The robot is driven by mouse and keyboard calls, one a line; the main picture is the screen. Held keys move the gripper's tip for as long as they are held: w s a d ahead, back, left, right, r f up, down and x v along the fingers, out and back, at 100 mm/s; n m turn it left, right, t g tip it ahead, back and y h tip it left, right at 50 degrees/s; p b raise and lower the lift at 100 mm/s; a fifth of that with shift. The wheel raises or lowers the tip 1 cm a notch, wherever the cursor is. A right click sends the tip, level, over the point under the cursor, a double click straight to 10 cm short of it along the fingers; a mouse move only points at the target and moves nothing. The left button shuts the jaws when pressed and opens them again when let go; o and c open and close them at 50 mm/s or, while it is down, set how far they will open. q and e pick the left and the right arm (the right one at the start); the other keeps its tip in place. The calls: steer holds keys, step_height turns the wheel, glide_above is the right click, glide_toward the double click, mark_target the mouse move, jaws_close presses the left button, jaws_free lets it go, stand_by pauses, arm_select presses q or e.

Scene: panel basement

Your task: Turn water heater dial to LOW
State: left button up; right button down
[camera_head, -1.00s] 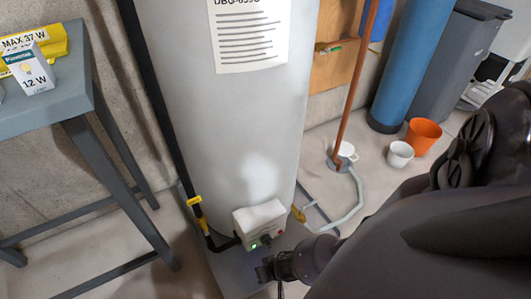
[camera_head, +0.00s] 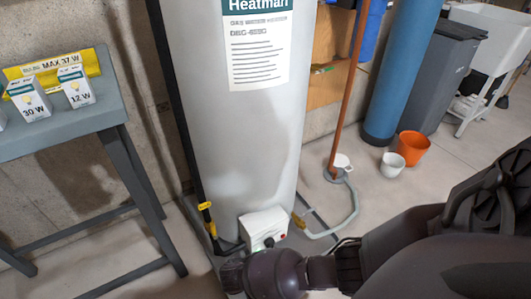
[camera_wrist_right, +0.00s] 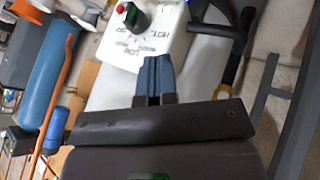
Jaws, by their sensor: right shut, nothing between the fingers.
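The white water heater tank (camera_head: 245,140) stands in the middle of the head view. Its white control box (camera_head: 262,222) is low on the front, and my right wrist covers part of it. In the wrist view the box (camera_wrist_right: 115,45) shows printed lettering, a red button (camera_wrist_right: 122,8) and a small dark part with green on it (camera_wrist_right: 131,15). My left gripper is not in view.
A grey table (camera_head: 60,125) with bulb boxes stands at left. A copper pipe (camera_head: 352,85), white cup (camera_head: 393,164) and orange bucket (camera_head: 412,148) stand at right.

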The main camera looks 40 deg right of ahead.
mark_target(271, 244)
arm_select(q)
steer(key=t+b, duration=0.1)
steer(key=b, duration=0.1)
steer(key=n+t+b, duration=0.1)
steer(key=b, duration=0.2)
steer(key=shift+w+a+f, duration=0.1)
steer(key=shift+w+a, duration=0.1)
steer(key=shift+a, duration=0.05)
arm_select(e)
steer(key=w+d+f, duration=0.1)
steer(key=d+f, duration=0.6)
steer(key=d, duration=0.2)
steer(key=shift+w+d, duration=0.3)
steer(key=shift+w, duration=0.1)
steer(key=shift+f, duration=0.1)
